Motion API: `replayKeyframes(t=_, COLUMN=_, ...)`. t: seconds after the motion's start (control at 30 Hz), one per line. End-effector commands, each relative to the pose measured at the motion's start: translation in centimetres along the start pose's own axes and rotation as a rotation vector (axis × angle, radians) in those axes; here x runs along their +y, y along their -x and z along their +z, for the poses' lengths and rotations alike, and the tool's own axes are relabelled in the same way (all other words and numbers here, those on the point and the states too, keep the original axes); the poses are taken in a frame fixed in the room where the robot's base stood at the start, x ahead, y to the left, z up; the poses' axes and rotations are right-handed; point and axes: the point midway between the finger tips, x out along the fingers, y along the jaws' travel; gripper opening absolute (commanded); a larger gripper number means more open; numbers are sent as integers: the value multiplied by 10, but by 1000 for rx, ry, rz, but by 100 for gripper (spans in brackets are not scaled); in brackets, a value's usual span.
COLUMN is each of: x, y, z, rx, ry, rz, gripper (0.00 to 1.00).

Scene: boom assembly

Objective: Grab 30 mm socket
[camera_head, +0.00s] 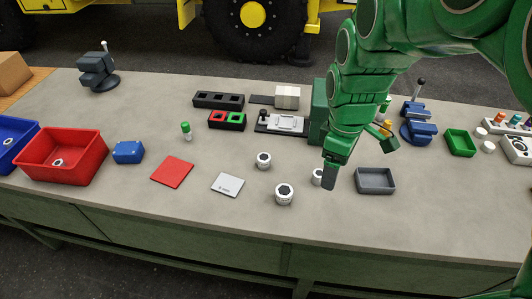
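Three white, round sockets stand on the grey bench near the middle. One socket (263,160) is farther back, and a larger-looking socket (284,195) with a dark hex opening is nearer the front edge. A third socket (317,177) is partly hidden behind my gripper. Their sizes cannot be read, so I cannot tell which is the 30 mm one. My gripper (330,177) points down beside the third socket, at its right. A dark finger shows; the rest is hidden by the green wrist. I cannot tell whether it touches the socket.
A grey tray (375,181) lies just right of my gripper. A white card (228,185) and a red plate (172,169) lie to the left. A red bin (62,155) with a small part stands at far left. A green box (460,143) and blue vise (418,130) stand right.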

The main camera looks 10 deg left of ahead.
Motion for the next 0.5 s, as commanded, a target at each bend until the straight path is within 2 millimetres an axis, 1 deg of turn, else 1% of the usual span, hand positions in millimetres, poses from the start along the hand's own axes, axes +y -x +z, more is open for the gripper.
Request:
replayKeyframes(t=0.03, x=7, y=-4, z=-11, rx=0, ry=65, rz=1, gripper=78)
replayKeyframes(t=0.2, x=30, y=-14, z=-47, rx=4, ry=307, rz=14, gripper=78)
replayKeyframes(t=0.37, x=49, y=-27, z=-81, rx=5, ry=534, rz=25, gripper=78)
replayKeyframes(t=0.5, x=64, y=-40, z=-113, rx=6, ry=733, rz=40, gripper=78)
